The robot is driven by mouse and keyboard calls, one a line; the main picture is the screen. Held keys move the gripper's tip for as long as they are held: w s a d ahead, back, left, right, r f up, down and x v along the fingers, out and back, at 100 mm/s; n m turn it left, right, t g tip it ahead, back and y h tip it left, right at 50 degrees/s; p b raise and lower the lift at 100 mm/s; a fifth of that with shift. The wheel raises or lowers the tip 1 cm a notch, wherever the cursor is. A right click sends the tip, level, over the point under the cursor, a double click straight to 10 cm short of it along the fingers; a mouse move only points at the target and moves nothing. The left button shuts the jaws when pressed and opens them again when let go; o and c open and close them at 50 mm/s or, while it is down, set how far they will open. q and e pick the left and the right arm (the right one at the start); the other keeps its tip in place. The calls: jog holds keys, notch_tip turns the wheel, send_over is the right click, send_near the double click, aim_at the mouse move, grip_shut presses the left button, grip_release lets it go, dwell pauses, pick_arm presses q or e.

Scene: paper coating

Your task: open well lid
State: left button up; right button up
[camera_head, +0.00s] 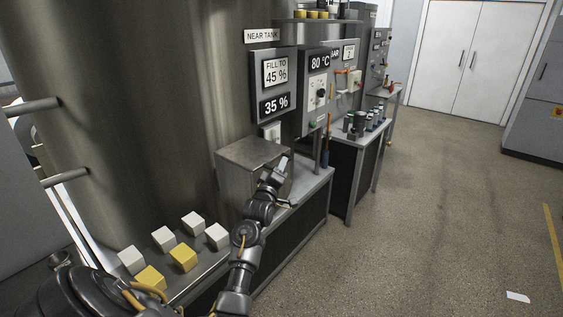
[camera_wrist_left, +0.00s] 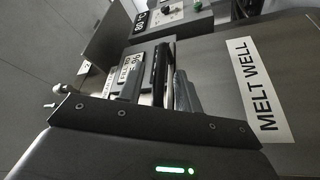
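The melt well is a grey steel box (camera_head: 243,180) on the bench beside the big tank. Its flat top (camera_head: 250,152) looks closed in the head view. In the left wrist view its side, with the white "MELT WELL" label (camera_wrist_left: 262,90), fills the right part. My left gripper (camera_head: 278,171) is at the right front edge of the box, close to its top. My right gripper is not in view.
White blocks (camera_head: 164,238) and yellow blocks (camera_head: 183,257) stand on the near bench end. Behind the box is the tank (camera_head: 150,110), with a level display (camera_head: 275,88) and a control panel (camera_head: 318,90). Open floor (camera_head: 430,210) lies to the right.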

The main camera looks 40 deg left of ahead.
pick_arm(q)
jog(key=shift+x, duration=0.9)
grip_shut()
